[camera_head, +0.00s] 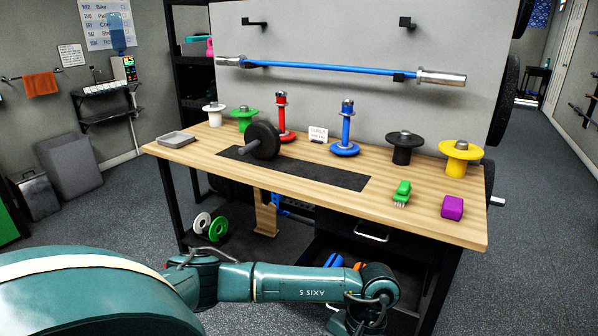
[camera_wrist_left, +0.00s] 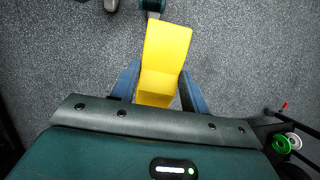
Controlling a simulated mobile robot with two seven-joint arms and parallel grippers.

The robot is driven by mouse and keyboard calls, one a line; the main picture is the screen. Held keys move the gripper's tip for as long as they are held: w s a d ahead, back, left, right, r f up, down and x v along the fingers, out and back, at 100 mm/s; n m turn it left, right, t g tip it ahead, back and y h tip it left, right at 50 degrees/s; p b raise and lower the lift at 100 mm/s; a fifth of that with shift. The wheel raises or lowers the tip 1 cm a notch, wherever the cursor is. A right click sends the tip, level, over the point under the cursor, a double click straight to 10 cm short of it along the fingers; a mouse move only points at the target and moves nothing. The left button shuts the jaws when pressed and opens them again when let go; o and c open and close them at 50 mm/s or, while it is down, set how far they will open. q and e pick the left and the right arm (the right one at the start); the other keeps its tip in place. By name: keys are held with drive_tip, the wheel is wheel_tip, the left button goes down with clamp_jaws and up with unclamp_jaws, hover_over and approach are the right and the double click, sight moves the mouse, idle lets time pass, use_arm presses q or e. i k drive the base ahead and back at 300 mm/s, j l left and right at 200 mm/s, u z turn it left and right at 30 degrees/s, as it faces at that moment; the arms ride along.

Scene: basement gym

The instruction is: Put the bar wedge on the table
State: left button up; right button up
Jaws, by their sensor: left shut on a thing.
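The bar wedge (camera_wrist_left: 165,50) is a yellow block in the left wrist view, and it does not show in the head view. My left gripper (camera_wrist_left: 158,72) is shut on it, with one blue-grey finger on each side. Grey speckled floor shows behind the wedge. The table (camera_head: 300,182) is a wooden-topped workbench in the middle of the head view. My left arm crosses in front of it, low in the picture, and its gripper is hidden there. My right gripper is in neither view.
A grey tray (camera_head: 176,139), green brush (camera_head: 402,192), purple block (camera_head: 452,207) and several coloured weight stands occupy the tabletop. Bare wood shows along the front edge and right end.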

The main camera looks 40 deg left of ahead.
sight(308, 170)
drive_tip(key=i+j+z, duration=0.25)
drive_tip(key=j, duration=1.1)
drive_tip(key=j+z, duration=0.2)
drive_tip(key=j, duration=1.1)
drive_tip(key=k, duration=0.05)
